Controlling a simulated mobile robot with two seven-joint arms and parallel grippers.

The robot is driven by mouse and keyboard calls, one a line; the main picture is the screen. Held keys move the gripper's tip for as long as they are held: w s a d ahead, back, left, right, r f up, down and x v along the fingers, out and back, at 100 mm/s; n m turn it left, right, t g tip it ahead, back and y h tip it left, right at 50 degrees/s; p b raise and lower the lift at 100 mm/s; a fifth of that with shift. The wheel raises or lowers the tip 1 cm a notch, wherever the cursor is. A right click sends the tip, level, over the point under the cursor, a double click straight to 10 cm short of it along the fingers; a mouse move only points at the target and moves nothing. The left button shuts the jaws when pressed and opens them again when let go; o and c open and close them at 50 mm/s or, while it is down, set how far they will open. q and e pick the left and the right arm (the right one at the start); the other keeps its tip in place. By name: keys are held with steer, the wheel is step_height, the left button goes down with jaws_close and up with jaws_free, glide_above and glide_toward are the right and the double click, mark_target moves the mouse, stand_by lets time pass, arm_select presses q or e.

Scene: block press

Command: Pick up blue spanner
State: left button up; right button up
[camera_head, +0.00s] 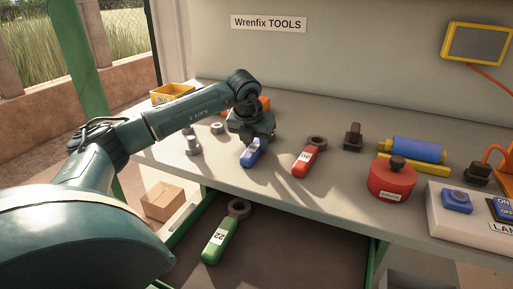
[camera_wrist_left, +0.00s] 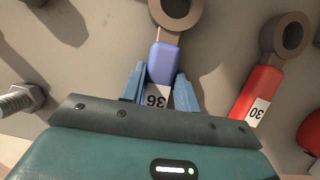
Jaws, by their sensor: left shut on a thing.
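The blue spanner (camera_head: 252,153) is at the middle of the bench in the head view, with its far end hidden behind my left gripper (camera_head: 251,137). In the left wrist view the spanner's blue handle (camera_wrist_left: 163,62) lies between the two blue fingers of my left gripper (camera_wrist_left: 160,88), with a white label reading 36 and a grey ring end (camera_wrist_left: 176,12) above. The gripper is shut on the handle. I cannot tell whether the spanner touches the bench. My right gripper does not show.
A red spanner (camera_head: 308,160) marked 30 lies just right of the blue one. Bolts and nuts (camera_head: 192,143) stand to the left. A red grease tin (camera_head: 391,181) and a blue roller (camera_head: 417,150) are at right.

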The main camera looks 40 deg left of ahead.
arm_select(q)
jaws_close()
